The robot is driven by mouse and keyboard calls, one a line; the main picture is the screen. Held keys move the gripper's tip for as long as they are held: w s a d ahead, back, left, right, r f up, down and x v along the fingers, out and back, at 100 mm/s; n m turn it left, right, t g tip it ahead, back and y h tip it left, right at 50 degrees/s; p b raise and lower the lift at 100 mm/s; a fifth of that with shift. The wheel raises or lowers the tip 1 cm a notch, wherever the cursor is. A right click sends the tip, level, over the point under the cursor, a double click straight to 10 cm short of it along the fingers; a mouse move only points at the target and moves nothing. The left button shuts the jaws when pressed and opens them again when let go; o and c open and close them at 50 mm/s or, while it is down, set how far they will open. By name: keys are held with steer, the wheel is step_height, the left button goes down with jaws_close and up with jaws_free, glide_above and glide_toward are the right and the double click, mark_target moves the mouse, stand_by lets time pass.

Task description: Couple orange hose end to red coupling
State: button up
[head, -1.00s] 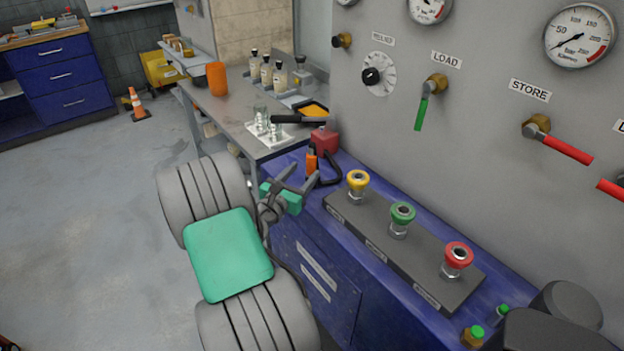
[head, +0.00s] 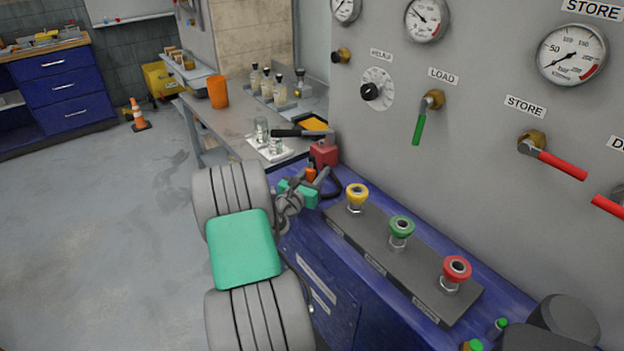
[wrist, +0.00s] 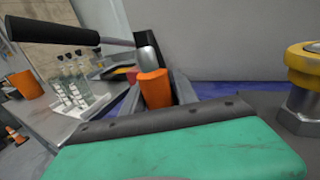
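The orange hose end (head: 311,174) stands at the far end of the blue bench, beside a red block. My gripper (head: 312,179) is at it. In the wrist view the orange hose end (wrist: 154,90) shows between my two grey fingers (wrist: 158,92), which look apart; I see no clear grip on it. A dark hose loop is partly visible beside it. The red coupling (head: 457,268) is the nearest of the three upright couplings on the dark strip, well away from my gripper, and open at its top.
The yellow coupling (head: 357,196) and green coupling (head: 401,229) stand between my gripper and the red one. A red block (head: 323,154) with a black-handled lever (head: 300,133) is close behind my gripper. The grey panel with valve handles rises behind the strip.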

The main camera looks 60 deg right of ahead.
jaws_close()
steer(key=shift+r, duration=0.1)
stand_by(0.5)
